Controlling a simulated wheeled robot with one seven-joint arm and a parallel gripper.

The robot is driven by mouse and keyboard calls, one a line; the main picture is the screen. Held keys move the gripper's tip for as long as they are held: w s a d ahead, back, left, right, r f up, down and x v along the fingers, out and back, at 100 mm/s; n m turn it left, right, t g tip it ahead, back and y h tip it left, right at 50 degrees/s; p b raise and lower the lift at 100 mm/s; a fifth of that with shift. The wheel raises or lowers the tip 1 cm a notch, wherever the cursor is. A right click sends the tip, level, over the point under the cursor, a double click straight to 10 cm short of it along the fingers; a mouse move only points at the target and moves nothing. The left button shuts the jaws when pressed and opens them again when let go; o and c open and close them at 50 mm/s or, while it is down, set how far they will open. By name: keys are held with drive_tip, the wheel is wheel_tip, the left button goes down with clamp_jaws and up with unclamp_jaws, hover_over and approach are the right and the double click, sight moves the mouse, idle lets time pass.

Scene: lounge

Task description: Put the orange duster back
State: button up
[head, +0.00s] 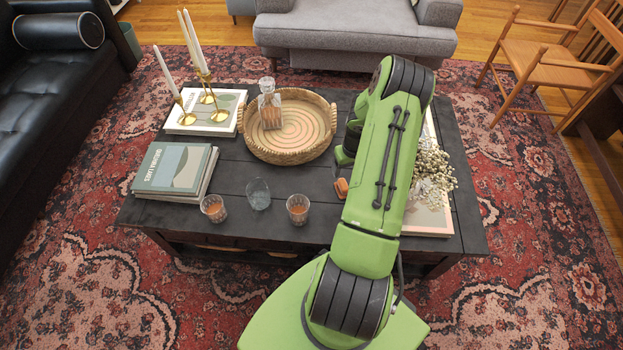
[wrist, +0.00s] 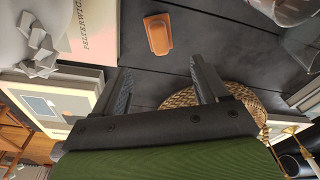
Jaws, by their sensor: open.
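The orange duster (wrist: 158,34) lies on the dark coffee table (wrist: 222,40), a small rounded block with a raised part on top. In the head view the duster (head: 341,188) shows just left of my arm, partly hidden by it. My gripper (wrist: 160,66) is open and empty, its two fingers apart. In the wrist view the duster lies beyond the fingertips, roughly in line with the gap between them, and not between the fingers. In the head view my arm hides the gripper fingers.
A round woven tray (head: 243,137) holds a decanter (head: 270,105). Two amber-filled glasses (head: 298,209) and a clear one (head: 258,194) stand at the near edge. Books (head: 173,170) and brass candlesticks (head: 207,98) are left. White flowers (head: 432,170) and a pinkish book (head: 428,219) are right.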

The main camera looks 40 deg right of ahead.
drive_tip(key=w+a+r+n, duration=0.1)
drive_tip(key=w+a+r, duration=0.1)
drive_tip(key=a+r, duration=0.55)
drive_tip(key=w+a+r+n+t+h, duration=0.1)
drive_tip(key=a+r, duration=0.3)
drive_tip(key=r, duration=0.6)
drive_tip(key=w+a+r+n, duration=0.1)
drive_tip(key=w+a+r, duration=0.1)
drive_tip(key=a+r, duration=0.45)
drive_tip(key=s+a+r+n+t, duration=0.1)
drive_tip(key=s+a+r, duration=0.5)
drive_tip(key=s+a, duration=0.2)
drive_tip(key=s+a+r+n+t+y, duration=0.1)
drive_tip(key=s+a+r+t, duration=0.1)
drive_tip(key=s+a+r, duration=0.3)
drive_tip(key=s+a, duration=0.3)
drive_tip(key=shift+r+y, duration=0.3)
drive_tip(key=shift+r, duration=0.1)
drive_tip(key=shift+s, duration=0.1)
